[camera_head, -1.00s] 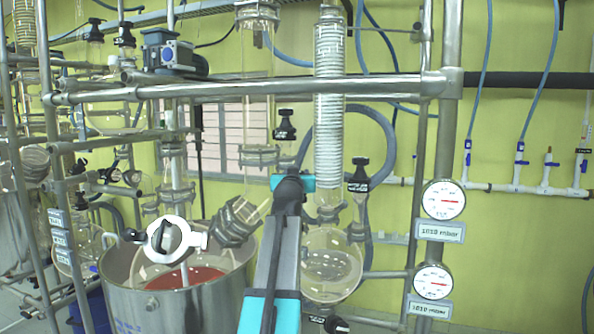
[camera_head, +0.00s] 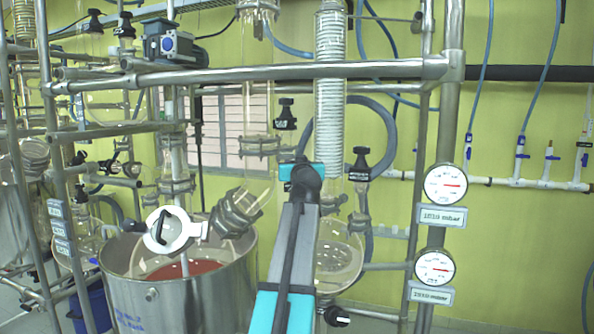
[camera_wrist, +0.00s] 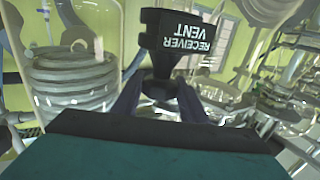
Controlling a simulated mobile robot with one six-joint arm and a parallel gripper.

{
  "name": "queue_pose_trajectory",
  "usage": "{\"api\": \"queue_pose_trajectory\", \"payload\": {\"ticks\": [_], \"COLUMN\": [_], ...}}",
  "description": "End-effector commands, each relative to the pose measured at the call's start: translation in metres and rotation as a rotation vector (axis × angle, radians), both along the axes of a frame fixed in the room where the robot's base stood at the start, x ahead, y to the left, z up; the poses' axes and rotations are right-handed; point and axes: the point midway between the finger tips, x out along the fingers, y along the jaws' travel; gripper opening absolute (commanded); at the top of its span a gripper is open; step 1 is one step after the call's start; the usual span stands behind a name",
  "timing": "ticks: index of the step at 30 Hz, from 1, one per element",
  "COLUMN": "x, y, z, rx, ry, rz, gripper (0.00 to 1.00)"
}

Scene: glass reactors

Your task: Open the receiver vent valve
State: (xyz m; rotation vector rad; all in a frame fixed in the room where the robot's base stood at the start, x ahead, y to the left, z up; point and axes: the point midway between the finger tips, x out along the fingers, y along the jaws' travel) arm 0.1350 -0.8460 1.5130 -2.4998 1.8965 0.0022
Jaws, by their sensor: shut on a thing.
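The receiver vent valve's black knob (camera_wrist: 186,42) is at the top middle of the wrist view, its white "RECEIVER VENT" label upside down. My gripper (camera_wrist: 160,84) is shut on it, with dark fingers on both sides of its lower part. In the head view my arm reaches up from the bottom middle; its fingers are hidden behind the wrist. Two black valve knobs show near it there, one upper left (camera_head: 285,113) and one to the right (camera_head: 361,164). Their labels are too small to read. The round glass receiver (camera_head: 340,262) is partly behind my arm.
A steel vessel (camera_head: 190,302) with red contents stands at the left. A steel rail (camera_head: 260,75) crosses above my arm. A coiled glass condenser (camera_head: 329,120) rises behind. Two pressure gauges (camera_head: 445,184) are on the right post. Glassware also crowds the wrist view's right side.

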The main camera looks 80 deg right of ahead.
Motion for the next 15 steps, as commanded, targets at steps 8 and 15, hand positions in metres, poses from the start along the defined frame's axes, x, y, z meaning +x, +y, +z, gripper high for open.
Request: {"api": "queue_pose_trajectory", "payload": {"ticks": [8, 15], "x": [0.0002, 0.001], "y": [-0.0003, 0.0012], "z": [-0.0044, -0.0018], "rx": [0.002, 0.0], "ry": [-0.001, 0.002], "rz": [0.043, 0.065], "gripper": [0.19, 0.19]}}
